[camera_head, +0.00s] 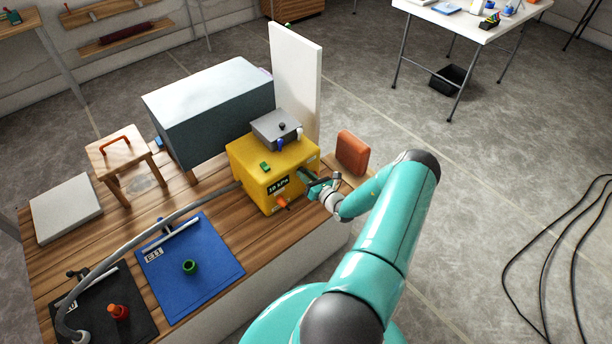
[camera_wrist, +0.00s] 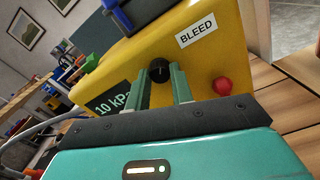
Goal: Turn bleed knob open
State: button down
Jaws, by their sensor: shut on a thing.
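The yellow box (camera_head: 252,163) stands on the wooden bench, with a "10 kPa" display on its front. In the wrist view the yellow box (camera_wrist: 215,62) carries a "BLEED" label (camera_wrist: 197,34). The black bleed knob (camera_wrist: 159,70) sits on that face, left of and below the label. My gripper (camera_wrist: 166,78) has its two green fingers on either side of the knob, shut on it. In the head view my gripper (camera_head: 312,184) is at the box's right side, and the knob is hidden there. A white mark shows on the knob's face.
A red round button (camera_wrist: 222,86) is right of the knob. An orange knob (camera_head: 282,203) sticks out at the box's front. A grey block (camera_head: 277,129) sits on top. A blue mat (camera_head: 205,262) with a green piece, a grey hose and an orange-red pad (camera_head: 351,153) are nearby.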

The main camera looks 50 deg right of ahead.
jog(key=m, duration=1.1)
dwell(0.6)
jog(key=c, duration=1.2)
grip_release()
jog(key=s+a, duration=0.1)
jog(key=s, duration=1.2)
jog(key=shift+s+a, duration=0.25)
jog(key=shift+s, duration=0.15)
